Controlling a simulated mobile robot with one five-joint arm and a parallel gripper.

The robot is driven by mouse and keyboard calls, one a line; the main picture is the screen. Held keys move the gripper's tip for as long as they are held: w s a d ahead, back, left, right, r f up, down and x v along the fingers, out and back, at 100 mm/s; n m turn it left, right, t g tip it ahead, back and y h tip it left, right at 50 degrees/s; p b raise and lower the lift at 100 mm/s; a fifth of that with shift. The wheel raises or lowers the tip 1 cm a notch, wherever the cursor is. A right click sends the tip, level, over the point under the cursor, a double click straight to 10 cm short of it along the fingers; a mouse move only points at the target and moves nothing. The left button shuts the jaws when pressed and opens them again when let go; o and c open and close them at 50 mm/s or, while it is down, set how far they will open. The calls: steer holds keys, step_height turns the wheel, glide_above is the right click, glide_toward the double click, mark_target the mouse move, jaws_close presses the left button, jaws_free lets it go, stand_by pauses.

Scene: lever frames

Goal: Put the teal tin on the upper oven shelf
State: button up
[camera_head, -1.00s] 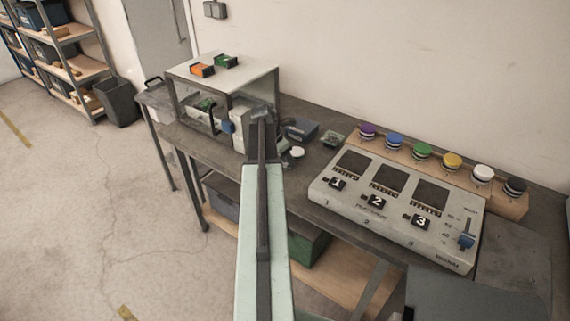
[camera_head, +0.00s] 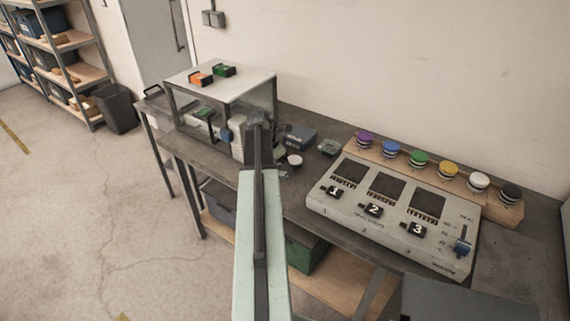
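The oven (camera_head: 243,91) is a box with a pale top and clear sides at the left end of the bench. A small green item (camera_head: 204,111) shows inside it, too small to make out, and I cannot tell its shelves apart. My gripper (camera_head: 257,123) is at the oven's right front corner, at the end of my pale green arm. Its fingers are largely hidden, and I cannot see whether it holds anything.
An orange block (camera_head: 201,79) and a green block (camera_head: 224,70) lie on the oven top. A control panel (camera_head: 340,207) and a row of coloured knobs (camera_head: 419,158) fill the right bench.

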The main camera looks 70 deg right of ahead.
steer(key=p+v, duration=0.8)
steer(key=v, duration=0.2)
steer(key=shift+r, duration=0.15)
steer(key=shift+w, duration=0.1)
steer(key=w+a+f+m+t+y, duration=0.15)
steer(key=w+a+m, duration=0.25)
steer(key=w+a, duration=2.1)
steer(key=w+a+m+t, duration=0.1)
steer(key=w+a+m, duration=0.2)
steer(key=a, duration=1.7)
steer(key=shift+w+y, duration=0.25)
steer(key=shift+y, duration=0.1)
steer(key=shift+o, duration=0.2)
steer(key=a+m+y, duration=0.1)
steer(key=a+m, duration=0.2)
steer(key=a, duration=1.7)
steer(key=shift+s+f+m, duration=0.2)
steer(key=shift+s+m, duration=0.1)
steer(key=shift+s, duration=0.15)
